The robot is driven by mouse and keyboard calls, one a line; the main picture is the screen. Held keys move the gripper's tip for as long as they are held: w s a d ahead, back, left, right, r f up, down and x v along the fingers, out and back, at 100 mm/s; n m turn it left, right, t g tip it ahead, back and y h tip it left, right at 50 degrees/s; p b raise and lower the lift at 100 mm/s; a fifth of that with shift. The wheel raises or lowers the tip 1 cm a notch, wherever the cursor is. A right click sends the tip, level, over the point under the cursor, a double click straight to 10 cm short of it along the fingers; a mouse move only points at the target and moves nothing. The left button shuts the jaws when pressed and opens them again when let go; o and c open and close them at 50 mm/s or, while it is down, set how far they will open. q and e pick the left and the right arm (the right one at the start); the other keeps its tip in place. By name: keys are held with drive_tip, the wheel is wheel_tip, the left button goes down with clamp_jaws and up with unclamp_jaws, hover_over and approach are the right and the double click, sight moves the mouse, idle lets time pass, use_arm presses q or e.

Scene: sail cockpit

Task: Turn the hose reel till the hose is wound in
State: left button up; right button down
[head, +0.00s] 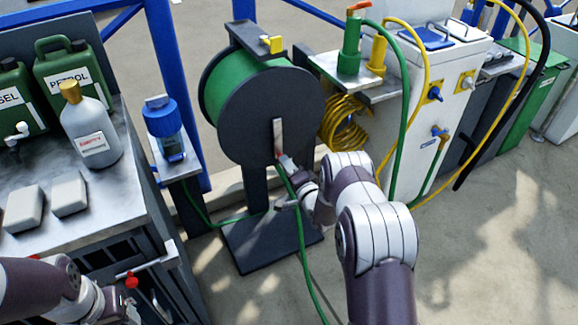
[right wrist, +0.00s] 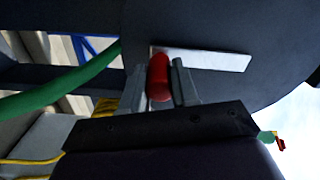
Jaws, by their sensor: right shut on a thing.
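The hose reel has a dark round flange (head: 255,125) facing me, with green hose (head: 228,88) wound on its drum. A pale crank arm (head: 278,135) points down on the flange; it also shows in the right wrist view (right wrist: 215,60). My right gripper (head: 283,160) is at the crank's lower end. In the right wrist view its fingers are shut around the red crank knob (right wrist: 159,78). A length of green hose (head: 306,262) hangs past the gripper to the ground. My left gripper (head: 125,308) is at the bottom left, its fingers unclear.
A metal bench (head: 105,190) with petrol can (head: 72,75) and a grey bottle (head: 88,125) stands left. A blue-capped filter (head: 163,125) is beside the reel. A white service pedestal (head: 432,110) and coiled yellow hose (head: 345,125) stand right. The floor at right is clear.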

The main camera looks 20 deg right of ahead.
drive_tip(key=shift+a+f, duration=0.1)
drive_tip(key=shift+f, duration=0.05)
drive_tip(key=c, duration=0.8)
unclamp_jaws()
drive_tip(key=shift+c, duration=0.2)
drive_tip(key=s+d+p, duration=0.1)
drive_tip(key=s+p, duration=0.2)
drive_tip(key=s, duration=0.9)
drive_tip(key=shift+s, duration=0.4)
